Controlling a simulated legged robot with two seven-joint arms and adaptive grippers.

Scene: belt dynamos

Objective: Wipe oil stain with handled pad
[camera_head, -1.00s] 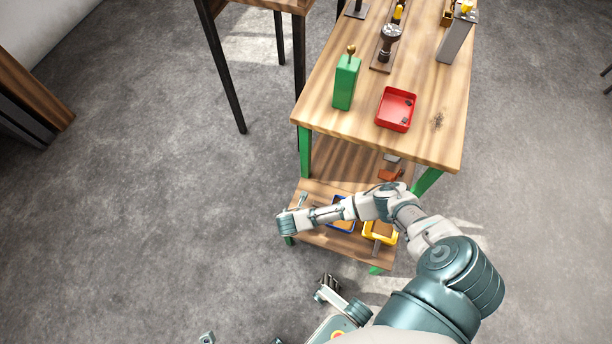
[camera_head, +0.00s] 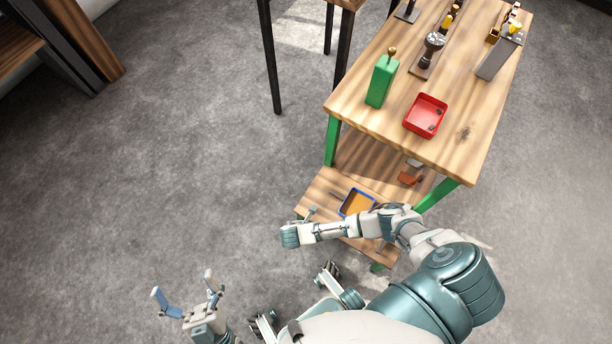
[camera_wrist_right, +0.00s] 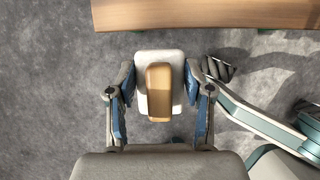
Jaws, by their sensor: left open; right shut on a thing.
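A dark oil stain (camera_head: 464,133) marks the wooden tabletop (camera_head: 455,160) near its front right corner. In the right wrist view, my right gripper (camera_wrist_right: 159,78) is shut on a white pad (camera_wrist_right: 144,62) with a tan handle (camera_wrist_right: 159,92). The pad is over the grey floor, apart from a wooden edge (camera_wrist_right: 210,14) at the top. In the head view, my right arm reaches left in front of the lower shelf; its fingers and the pad cannot be made out there. My left gripper (camera_head: 182,283) is open and empty over the floor at the lower left.
A red tray (camera_head: 408,126) holding small dark pieces sits left of the stain. A green can (camera_head: 380,82) stands further left, and a grey metal block (camera_head: 497,60) stands behind. A blue-rimmed tray (camera_head: 345,208) is on the lower shelf (camera_head: 318,195). The left floor is clear.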

